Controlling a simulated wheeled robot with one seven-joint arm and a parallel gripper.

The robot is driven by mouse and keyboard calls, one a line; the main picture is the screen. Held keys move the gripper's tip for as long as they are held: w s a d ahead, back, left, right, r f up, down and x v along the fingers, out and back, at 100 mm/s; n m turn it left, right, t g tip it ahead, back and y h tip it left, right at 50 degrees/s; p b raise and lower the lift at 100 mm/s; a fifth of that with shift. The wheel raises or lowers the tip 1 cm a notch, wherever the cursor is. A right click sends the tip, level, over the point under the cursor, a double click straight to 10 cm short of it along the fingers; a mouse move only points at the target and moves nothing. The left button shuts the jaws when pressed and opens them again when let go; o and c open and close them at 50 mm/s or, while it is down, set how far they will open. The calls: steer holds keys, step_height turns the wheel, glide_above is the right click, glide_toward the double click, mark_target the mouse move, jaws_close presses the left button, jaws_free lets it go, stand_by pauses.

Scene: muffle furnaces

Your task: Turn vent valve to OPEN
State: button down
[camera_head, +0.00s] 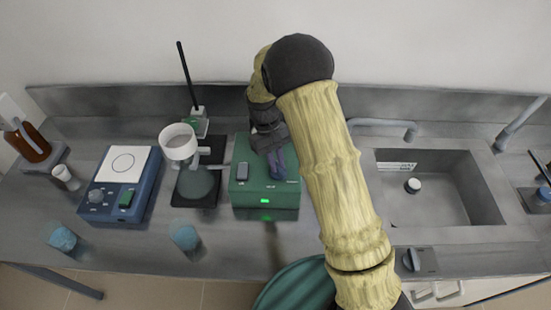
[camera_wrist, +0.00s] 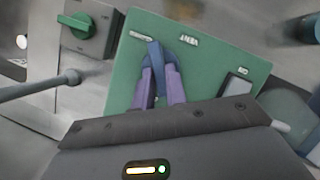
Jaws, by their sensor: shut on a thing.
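A green box (camera_head: 265,198) stands on the bench in the middle of the head view. Its green top face (camera_wrist: 199,62) fills the middle of the wrist view and bears small white labels that are too blurred to read surely. A blue handle (camera_wrist: 156,57) stands on this face, and I take it for the vent valve. My gripper (camera_wrist: 160,82), with purple fingers, is shut on the handle, one finger on each side. The handle's tip points up near the left label. In the head view my gripper (camera_head: 276,163) reaches down onto the box and mostly hides the handle.
A grey switch (camera_head: 241,171) sits left on the box, near a lit green lamp (camera_head: 264,201). A stand with a white ring-shaped vessel (camera_head: 179,147) and a blue hotplate (camera_head: 118,185) stand to the left. A sink (camera_head: 430,190) lies right. A green knob (camera_wrist: 82,36) shows in the wrist view.

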steer(key=m, duration=0.2)
steer(key=m+y, duration=0.1)
steer(key=m, duration=0.1)
steer(key=m+y+p, duration=0.1)
steer(key=m, duration=0.1)
steer(key=shift+w+d, duration=0.2)
steer(key=shift+d, duration=0.1)
steer(key=shift+m, duration=0.3)
steer(key=c, duration=1.4)
jaws_free()
steer(key=shift+c, duration=0.2)
steer(key=shift+r, duration=0.1)
steer(key=b+v, duration=0.2)
steer(key=v, duration=1.5)
steer(key=shift+w+d, duration=0.35)
steer(key=shift+w, duration=0.05)
steer(key=s+d+f+t, duration=0.2)
steer(key=s+d, duration=0.4)
steer(key=s, duration=0.4)
steer(key=s+d+f+t, duration=0.3)
steer(key=s+d, duration=0.4)
steer(key=s, duration=0.4)
steer(key=shift+s+f+t, duration=0.15)
steer(key=shift+f+t, duration=0.05)
steer(key=shift+t, duration=0.6)
